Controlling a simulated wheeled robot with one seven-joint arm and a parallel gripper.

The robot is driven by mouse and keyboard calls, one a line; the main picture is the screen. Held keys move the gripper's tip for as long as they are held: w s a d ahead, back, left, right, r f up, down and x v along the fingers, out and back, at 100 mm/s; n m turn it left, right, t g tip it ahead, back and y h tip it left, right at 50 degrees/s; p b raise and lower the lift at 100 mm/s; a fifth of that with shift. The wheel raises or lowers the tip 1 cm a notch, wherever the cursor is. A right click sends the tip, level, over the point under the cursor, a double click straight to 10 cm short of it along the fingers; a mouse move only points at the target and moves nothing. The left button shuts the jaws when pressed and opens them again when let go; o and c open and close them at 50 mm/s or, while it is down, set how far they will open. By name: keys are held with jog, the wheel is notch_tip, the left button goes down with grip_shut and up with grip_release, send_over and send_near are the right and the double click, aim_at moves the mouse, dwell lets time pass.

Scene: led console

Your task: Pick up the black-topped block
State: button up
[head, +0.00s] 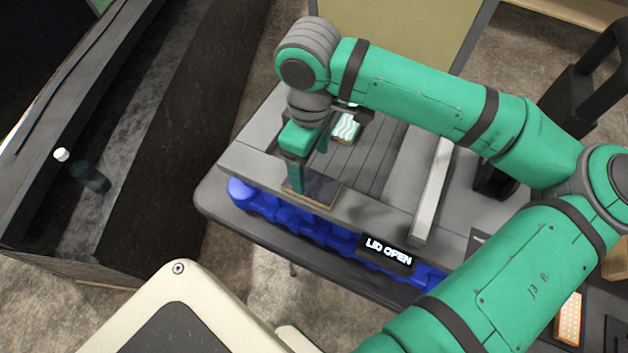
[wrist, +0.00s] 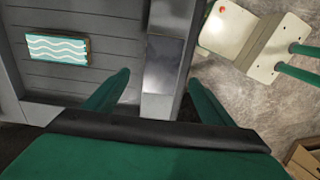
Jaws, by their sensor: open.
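The wavy-topped block is left of both fingers there. My arm may hide part of the console.
The grey console (head: 385,215) has a black "LID OPEN" display (head: 388,252) and blue rounded shapes (head: 285,213) along its front. An orange block with a white-dotted top (head: 568,320) lies at lower right. A dark cabinet (head: 185,110) stands left, with a dark bottle (head: 90,178).

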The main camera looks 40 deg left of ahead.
aim_at(310, 183)
jog(key=shift+w+d+f, duration=0.1)
jog(key=shift+f, duration=0.85)
jog(key=shift+s+a+f, duration=0.15)
jog(key=shift+s+f, duration=0.05)
jog(key=shift+f, duration=0.95)
jog(key=shift+s+a+f, duration=0.1)
jog(key=shift+s+f, duration=0.1)
jog(key=shift+f, duration=0.9)
jog(key=shift+c, duration=0.7)
jog(key=shift+w+d, duration=0.1)
jog(key=c, duration=1.1)
